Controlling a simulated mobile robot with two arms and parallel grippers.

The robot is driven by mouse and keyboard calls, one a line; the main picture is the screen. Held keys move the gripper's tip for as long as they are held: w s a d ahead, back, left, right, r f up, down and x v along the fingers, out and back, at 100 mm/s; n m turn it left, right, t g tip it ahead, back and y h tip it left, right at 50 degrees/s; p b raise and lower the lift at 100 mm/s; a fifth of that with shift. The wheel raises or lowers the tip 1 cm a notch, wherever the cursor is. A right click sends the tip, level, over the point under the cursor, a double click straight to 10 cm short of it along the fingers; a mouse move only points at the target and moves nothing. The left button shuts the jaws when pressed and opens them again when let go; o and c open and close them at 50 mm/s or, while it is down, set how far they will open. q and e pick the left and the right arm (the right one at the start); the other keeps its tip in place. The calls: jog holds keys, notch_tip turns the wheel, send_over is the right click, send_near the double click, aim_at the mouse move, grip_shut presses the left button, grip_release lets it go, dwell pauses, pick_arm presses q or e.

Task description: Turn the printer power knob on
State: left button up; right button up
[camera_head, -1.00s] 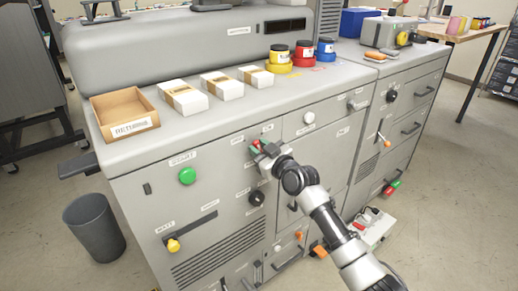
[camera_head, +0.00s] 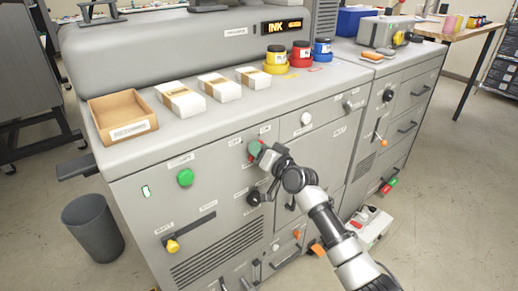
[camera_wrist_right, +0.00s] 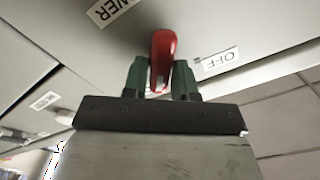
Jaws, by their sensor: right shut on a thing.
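The printer power knob is on the grey machine front, below the tabletop edge. In the right wrist view the red knob (camera_wrist_right: 162,52) stands between the two dark green fingertips. My right gripper (camera_head: 262,155) is shut on the knob; its fingers also show in the right wrist view (camera_wrist_right: 161,78). A label reading "OFF" (camera_wrist_right: 221,61) is beside the knob, and one ending in "WER" (camera_wrist_right: 107,10) is partly cut off. My left gripper is not in view.
A small indicator (camera_head: 145,191) glows pale green. A green button (camera_head: 185,177) and black knob (camera_head: 254,198) are near the gripper. Paper stacks, a wooden tray (camera_head: 119,112) and ink tins stand on top.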

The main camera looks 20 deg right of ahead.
jog(key=shift+f+m, duration=0.15)
jog(key=shift+m, duration=0.65)
jog(key=o, duration=0.8)
jog(key=shift+o, duration=0.2)
jog(key=shift+d, duration=0.1)
jog(key=v, duration=1)
jog(key=shift+s, duration=0.4)
jog(key=shift+d, duration=0.1)
